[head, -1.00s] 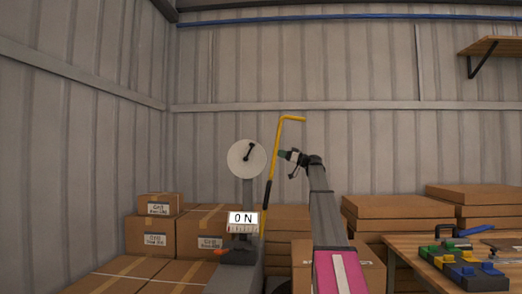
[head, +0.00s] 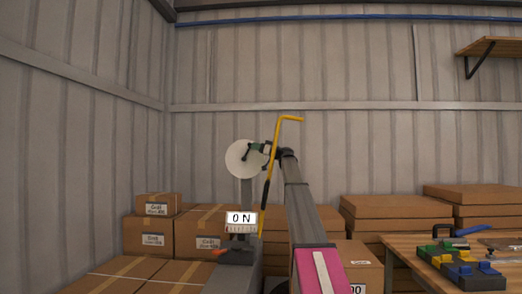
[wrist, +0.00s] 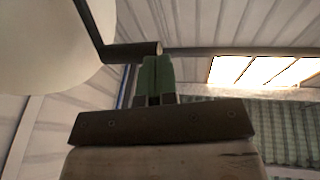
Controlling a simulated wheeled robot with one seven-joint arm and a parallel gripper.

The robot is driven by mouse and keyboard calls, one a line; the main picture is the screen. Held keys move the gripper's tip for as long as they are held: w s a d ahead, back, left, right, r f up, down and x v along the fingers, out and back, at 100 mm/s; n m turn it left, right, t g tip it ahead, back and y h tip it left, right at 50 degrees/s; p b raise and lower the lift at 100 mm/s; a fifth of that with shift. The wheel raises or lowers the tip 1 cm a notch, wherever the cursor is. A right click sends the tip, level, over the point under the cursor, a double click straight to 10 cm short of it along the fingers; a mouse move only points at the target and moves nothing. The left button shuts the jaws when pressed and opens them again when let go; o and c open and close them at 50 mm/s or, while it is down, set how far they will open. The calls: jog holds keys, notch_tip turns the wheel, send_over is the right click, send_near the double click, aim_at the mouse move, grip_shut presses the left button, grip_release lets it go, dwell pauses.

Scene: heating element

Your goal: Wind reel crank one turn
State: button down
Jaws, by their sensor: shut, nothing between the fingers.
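The reel is a pale round disc (head: 237,160) on a grey post in the head view. It also fills the upper left of the wrist view (wrist: 50,40). Its dark crank has a thin arm and a cylindrical handle (wrist: 135,51). In the head view the crank is partly hidden by my gripper (head: 262,148), which is at the right side of the disc. In the wrist view my green fingertips (wrist: 155,70) are shut and empty, just below the free end of the handle. I cannot tell whether they touch it.
A yellow hooked bar (head: 277,140) with a black grip crosses the picture beside my gripper. An ON sign (head: 241,218) is below the reel. Cardboard boxes (head: 200,230) stand behind and to the left. A wooden table (head: 410,242) with tools is at the right.

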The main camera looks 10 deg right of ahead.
jog(key=shift+a, duration=0.15)
jog(key=shift+w+a+r, duration=0.2)
jog(key=shift+a+r, duration=0.3)
jog(key=shift+d+f, duration=0.1)
